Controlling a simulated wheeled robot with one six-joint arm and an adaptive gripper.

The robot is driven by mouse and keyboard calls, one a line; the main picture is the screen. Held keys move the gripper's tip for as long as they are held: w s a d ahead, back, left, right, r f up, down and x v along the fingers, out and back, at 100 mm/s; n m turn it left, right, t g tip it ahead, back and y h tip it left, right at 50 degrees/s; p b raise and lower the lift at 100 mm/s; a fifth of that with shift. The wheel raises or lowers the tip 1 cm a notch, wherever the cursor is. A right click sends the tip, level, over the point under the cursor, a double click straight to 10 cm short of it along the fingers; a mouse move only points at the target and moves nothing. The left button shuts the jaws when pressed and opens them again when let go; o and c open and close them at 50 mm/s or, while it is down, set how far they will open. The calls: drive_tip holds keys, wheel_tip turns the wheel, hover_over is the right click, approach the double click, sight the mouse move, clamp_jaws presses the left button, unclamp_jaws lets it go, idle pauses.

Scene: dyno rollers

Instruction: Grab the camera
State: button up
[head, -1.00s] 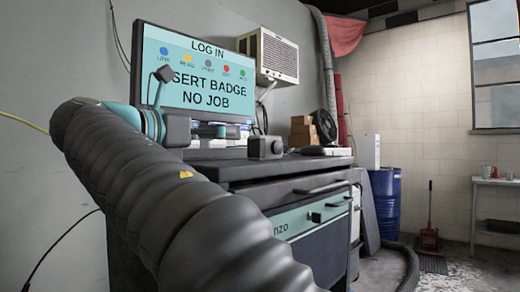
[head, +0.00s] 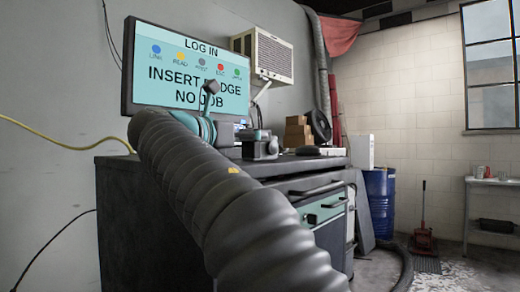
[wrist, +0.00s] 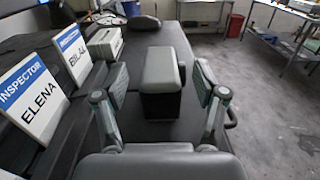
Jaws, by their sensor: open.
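The camera (wrist: 161,72) is a small dark box with a grey top, standing on the dark workbench top. In the wrist view it sits between the two fingers of my gripper (wrist: 160,88), with a visible gap on each side. My gripper is open, and its finger pads flank the box without visible contact. My thick ribbed arm hides part of the bench and screen.
Inspector badges labelled ELENA (wrist: 34,97) and BILAL (wrist: 74,53) stand left of my gripper. A monitor (head: 172,85) reads "INSERT BADGE". Cardboard boxes (head: 298,133) and a fan (head: 319,127) are farther along the bench. A blue drum (head: 380,200) stands beyond it.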

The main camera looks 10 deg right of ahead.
drive_tip(key=shift+x, duration=1.35)
drive_tip(key=c, duration=1.3)
clamp_jaws()
drive_tip(key=shift+r, duration=0.15)
